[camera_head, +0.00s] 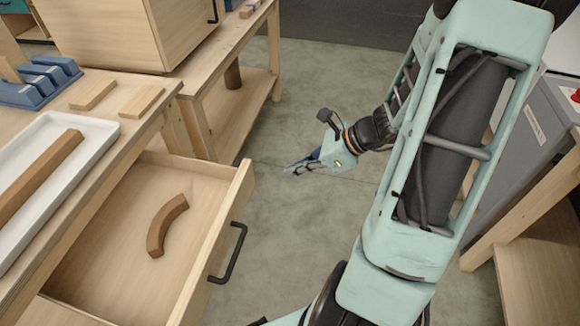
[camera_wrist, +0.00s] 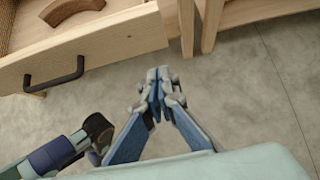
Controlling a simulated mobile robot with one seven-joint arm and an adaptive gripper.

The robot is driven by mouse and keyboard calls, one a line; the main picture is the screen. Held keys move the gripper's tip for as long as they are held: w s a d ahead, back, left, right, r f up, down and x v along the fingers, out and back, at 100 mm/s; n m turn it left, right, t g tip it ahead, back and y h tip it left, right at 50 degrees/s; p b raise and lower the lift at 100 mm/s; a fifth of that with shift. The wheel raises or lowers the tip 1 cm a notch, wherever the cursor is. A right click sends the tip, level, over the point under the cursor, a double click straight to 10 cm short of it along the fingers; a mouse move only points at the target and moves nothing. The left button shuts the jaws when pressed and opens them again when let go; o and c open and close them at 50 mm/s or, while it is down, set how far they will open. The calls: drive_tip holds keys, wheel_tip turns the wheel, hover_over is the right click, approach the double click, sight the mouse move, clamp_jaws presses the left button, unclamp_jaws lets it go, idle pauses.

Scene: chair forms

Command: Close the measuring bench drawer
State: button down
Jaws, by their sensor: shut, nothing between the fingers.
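The measuring bench drawer (camera_head: 212,246) is pulled well out from the bench at the left in the head view. It has a light wood front with a black bar handle (camera_head: 230,253), and a curved brown wooden piece (camera_head: 166,224) lies inside. In the wrist view the drawer front (camera_wrist: 85,62) shows at the upper left with its handle (camera_wrist: 55,76). My gripper (camera_head: 290,168) is shut and empty, beyond the drawer's far front corner and to the right of it, over the floor. In the wrist view my gripper (camera_wrist: 158,82) is apart from the drawer front and the handle.
The bench top bears a white tray (camera_head: 108,130) with a wooden bar, a blue holder (camera_head: 40,85) and small wood blocks. A second bench (camera_head: 210,72) stands behind. A grey cabinet (camera_head: 540,125) stands at the right. The floor (camera_head: 290,235) beside the drawer is clear.

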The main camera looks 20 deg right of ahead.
sight(165, 154)
drive_tip(key=shift+w+a+f+b, duration=0.35)
drive_tip(key=shift+w+a+f, duration=0.55)
drive_tip(key=shift+a, duration=0.3)
drive_tip(key=shift+w+a+f+b, duration=0.35)
drive_tip(key=shift+w+a+f, duration=0.5)
drive_tip(key=shift+a, duration=0.4)
drive_tip(key=shift+w+a+f+b, duration=0.35)
drive_tip(key=shift+w+a+f, duration=0.55)
drive_tip(key=shift+a, duration=0.3)
drive_tip(key=shift+r, duration=0.1)
drive_tip(key=w+a, duration=0.5)
drive_tip(key=a, duration=0.2)
drive_tip(key=w+a+p, duration=0.1)
drive_tip(key=w+a, duration=0.5)
drive_tip(key=a, duration=0.2)
drive_tip(key=w+a+p, duration=0.1)
drive_tip(key=w+a, duration=0.5)
drive_tip(key=a, duration=0.2)
drive_tip(key=shift+a, duration=0.2)
drive_tip(key=shift+w+a+r, duration=0.15)
drive_tip(key=shift+a+r, duration=0.05)
drive_tip(key=shift+a, duration=0.05)
drive_tip(key=shift+r, duration=0.1)
